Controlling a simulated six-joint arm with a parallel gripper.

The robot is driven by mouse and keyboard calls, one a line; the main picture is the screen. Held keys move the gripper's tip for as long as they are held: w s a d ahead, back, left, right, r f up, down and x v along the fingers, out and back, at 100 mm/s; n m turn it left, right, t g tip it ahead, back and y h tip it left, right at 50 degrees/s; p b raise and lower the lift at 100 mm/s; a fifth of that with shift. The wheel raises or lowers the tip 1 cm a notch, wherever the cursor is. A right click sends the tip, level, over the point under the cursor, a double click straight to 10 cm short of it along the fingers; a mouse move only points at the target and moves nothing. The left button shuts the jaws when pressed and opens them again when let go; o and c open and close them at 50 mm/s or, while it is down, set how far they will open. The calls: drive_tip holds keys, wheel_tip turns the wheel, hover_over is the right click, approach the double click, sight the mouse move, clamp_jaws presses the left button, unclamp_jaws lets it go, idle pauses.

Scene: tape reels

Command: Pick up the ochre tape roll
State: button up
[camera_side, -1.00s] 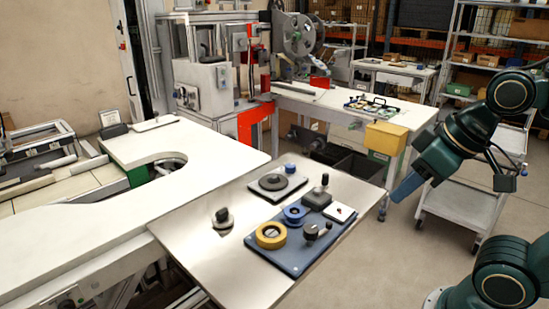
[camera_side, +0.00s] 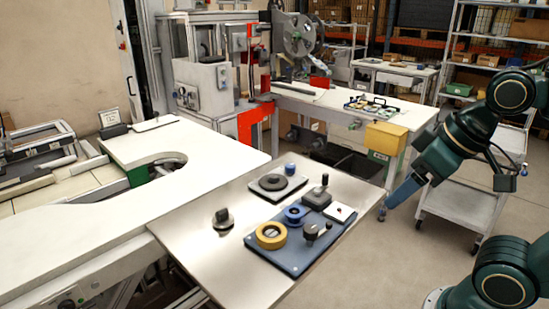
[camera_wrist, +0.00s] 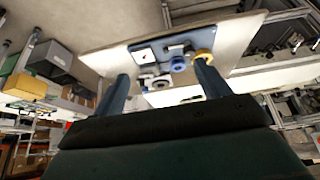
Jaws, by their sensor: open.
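The ochre tape roll (camera_side: 271,236) lies flat on the near left part of a blue board (camera_side: 297,262) on the metal table. In the wrist view the ochre roll (camera_wrist: 203,54) shows near the tip of the right finger, well beyond it in depth. My gripper (camera_side: 388,212) is to the right of the table in the side view, clear of the board. The wrist view shows its two blue fingers (camera_wrist: 160,92) spread apart with nothing between them.
A blue roll (camera_side: 295,214), a grey block with a knob (camera_side: 317,198), a white box (camera_side: 340,212) and a black crank (camera_side: 314,231) share the board. A black knob (camera_side: 222,218) and a dark disc on a plate (camera_side: 274,183) stand nearby.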

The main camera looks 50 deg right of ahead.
drive_tip(key=shift+o, duration=0.7)
drive_tip(key=shift+w+r, duration=0.1)
drive_tip(key=w+a+n+g, duration=0.2)
drive_tip(key=w+a+n, duration=0.1)
drive_tip(key=w+n, duration=0.3)
drive_tip(key=w+a+f+n+g, duration=0.1)
drive_tip(key=w+a+n, duration=0.3)
drive_tip(key=w+n, duration=0.2)
drive_tip(key=w+a+n+g, duration=0.2)
drive_tip(key=w+a+n, duration=0.2)
drive_tip(key=w, duration=0.5)
drive_tip(key=shift+w+f+n+g, duration=0.25)
drive_tip(key=shift+f+n+g, duration=0.05)
drive_tip(key=shift+n, duration=0.9)
drive_tip(key=shift+f, duration=0.1)
drive_tip(key=shift+f, duration=4.25)
